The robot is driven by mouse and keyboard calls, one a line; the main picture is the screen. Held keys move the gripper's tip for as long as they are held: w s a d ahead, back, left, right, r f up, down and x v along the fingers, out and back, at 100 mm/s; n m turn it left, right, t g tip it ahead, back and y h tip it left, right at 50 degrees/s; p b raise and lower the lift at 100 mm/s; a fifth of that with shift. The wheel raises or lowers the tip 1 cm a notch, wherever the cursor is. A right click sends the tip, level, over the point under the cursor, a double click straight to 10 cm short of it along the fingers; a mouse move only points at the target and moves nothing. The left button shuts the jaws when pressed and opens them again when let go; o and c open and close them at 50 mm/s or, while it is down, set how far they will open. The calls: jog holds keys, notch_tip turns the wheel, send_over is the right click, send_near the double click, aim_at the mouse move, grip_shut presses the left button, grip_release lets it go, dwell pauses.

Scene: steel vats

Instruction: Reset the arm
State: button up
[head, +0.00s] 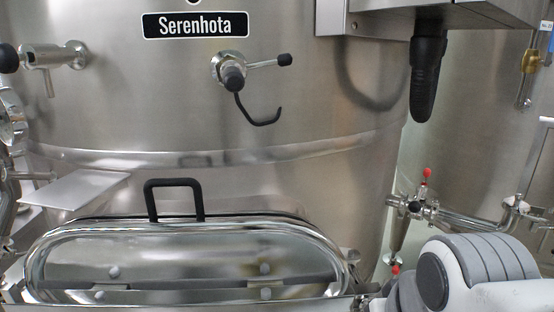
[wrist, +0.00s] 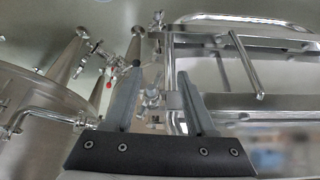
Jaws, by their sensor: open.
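My gripper (wrist: 160,108) shows in the wrist view, with its two grey fingers apart and nothing between them. In the head view the gripper is out of sight. A white and grey link of my arm (head: 485,275) shows at the lower right of the head view, in front of the vat's right side. The wrist view has steel pipework and a framed steel surface behind the fingers; I cannot tell how far off they are.
A large steel vat (head: 110,110) labelled Serenhota fills the head view. An oval hatch (head: 180,245) with a black handle (head: 174,185) lies at its foot. A valve with a black hook (head: 232,78) juts from the vat. Red-tipped valves (head: 427,173) stand right, above my arm.

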notch_tip(320, 180, up, 16)
jog(key=p, duration=1.6)
jog(key=shift+w+r+p, duration=0.15)
jog(key=shift+w+p, duration=0.1)
jog(key=shift+p, duration=0.15)
